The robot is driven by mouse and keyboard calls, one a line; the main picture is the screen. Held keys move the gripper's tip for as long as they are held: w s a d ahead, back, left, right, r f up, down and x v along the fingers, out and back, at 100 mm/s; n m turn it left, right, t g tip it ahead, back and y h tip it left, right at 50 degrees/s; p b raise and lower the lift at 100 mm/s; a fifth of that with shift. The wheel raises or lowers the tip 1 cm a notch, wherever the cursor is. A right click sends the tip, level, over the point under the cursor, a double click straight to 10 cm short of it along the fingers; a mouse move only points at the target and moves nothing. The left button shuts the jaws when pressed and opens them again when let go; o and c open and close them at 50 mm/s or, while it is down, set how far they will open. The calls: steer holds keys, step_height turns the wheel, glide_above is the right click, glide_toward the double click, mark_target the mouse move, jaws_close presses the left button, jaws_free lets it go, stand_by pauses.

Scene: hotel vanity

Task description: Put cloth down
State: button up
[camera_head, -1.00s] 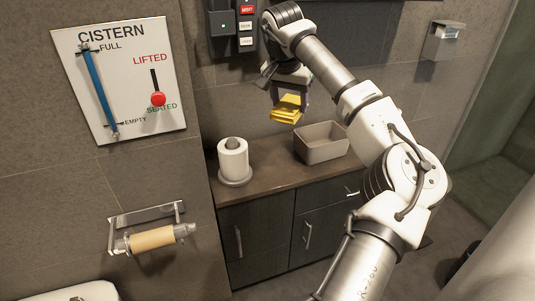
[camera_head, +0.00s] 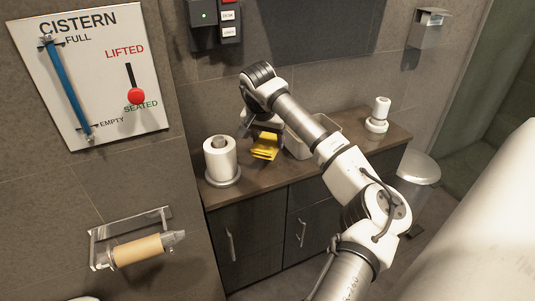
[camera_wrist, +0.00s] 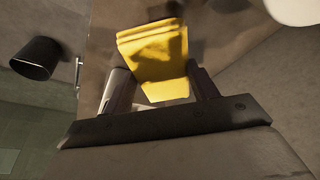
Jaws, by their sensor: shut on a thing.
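The yellow cloth (camera_head: 265,146) is folded and hangs at my gripper (camera_head: 262,132), low over the counter between the toilet roll and the basket. In the wrist view the cloth (camera_wrist: 156,55) fills the space between the two dark fingers of my gripper (camera_wrist: 155,85), which is shut on it. I cannot tell whether the cloth's lower edge touches the counter (camera_head: 245,187).
A toilet roll on a stand (camera_head: 221,160) is close to the left of the cloth. A light basket (camera_head: 300,147) is to the right, partly hidden by my arm. A white object (camera_head: 377,115) stands at the counter's right end. A bin (camera_head: 418,170) is beyond it.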

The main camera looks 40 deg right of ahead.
mark_target(268, 162)
steer(key=shift+f, duration=2.45)
steer(key=shift+f+b, duration=0.1)
steer(key=shift+b, duration=0.25)
steer(key=o, duration=0.9)
steer(key=p+v, duration=0.1)
steer(key=v, duration=1.1)
steer(key=shift+a, duration=0.1)
